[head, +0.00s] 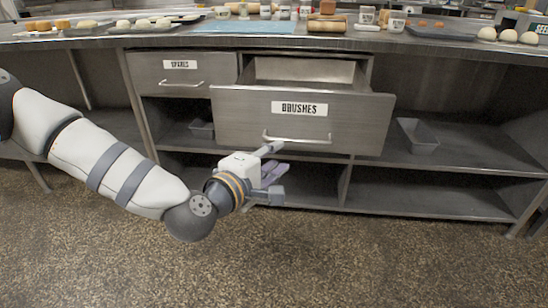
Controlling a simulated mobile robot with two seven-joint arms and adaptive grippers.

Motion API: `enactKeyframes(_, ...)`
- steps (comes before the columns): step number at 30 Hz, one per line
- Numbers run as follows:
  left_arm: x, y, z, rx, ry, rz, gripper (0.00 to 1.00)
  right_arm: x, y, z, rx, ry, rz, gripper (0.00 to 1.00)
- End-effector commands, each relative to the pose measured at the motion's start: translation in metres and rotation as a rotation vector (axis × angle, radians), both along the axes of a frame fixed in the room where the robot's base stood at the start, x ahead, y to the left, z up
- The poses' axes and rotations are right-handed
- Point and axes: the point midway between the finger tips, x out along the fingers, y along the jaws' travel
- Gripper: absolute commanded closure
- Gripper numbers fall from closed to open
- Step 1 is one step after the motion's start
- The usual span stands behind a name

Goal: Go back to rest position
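My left gripper (272,172) is in front of the metal counter, just below and left of the handle (296,139) of the drawer labelled BRUSHES (340,118). Its fingers are spread and nothing shows between them. It appears apart from the handle. The BRUSHES drawer is pulled out; the part of its inside that shows looks bare. My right gripper is not in the picture.
The drawer labelled SPARES (205,72) is shut. The counter top (330,42) carries trays, dough balls (508,36), jars and a rolling pin. Lower shelves hold metal pans (418,136). The speckled floor (330,260) in front is clear.

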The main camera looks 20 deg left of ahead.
Motion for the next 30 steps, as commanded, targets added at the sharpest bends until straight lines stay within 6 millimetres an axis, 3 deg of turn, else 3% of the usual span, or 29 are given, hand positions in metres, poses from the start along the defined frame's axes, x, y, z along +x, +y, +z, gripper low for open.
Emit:
enactKeyframes(11,-0.001,-0.001,-0.002,0.005,0.006,-0.004,0.70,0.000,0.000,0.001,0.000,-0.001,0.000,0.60)
enactKeyframes(14,-0.018,-0.018,-0.026,0.066,0.086,-0.067,0.70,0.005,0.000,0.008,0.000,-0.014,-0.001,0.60)
enactKeyframes(17,-0.070,-0.049,-0.080,0.214,0.267,-0.226,0.70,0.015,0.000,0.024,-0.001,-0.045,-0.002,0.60)
enactKeyframes(19,-0.124,-0.066,-0.119,0.337,0.414,-0.370,0.70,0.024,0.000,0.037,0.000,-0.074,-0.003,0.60)
enactKeyframes(22,-0.213,-0.073,-0.160,0.512,0.607,-0.592,0.70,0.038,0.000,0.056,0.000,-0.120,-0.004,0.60)
enactKeyframes(24,-0.280,-0.066,-0.176,0.630,0.735,-0.758,0.70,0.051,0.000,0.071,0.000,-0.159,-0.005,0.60)
enactKeyframes(27,-0.368,-0.043,-0.180,0.791,0.892,-0.989,0.70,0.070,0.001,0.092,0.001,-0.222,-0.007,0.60)
enactKeyframes(30,-0.434,-0.013,-0.171,0.919,1.009,-1.181,0.70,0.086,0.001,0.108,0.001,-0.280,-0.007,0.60)
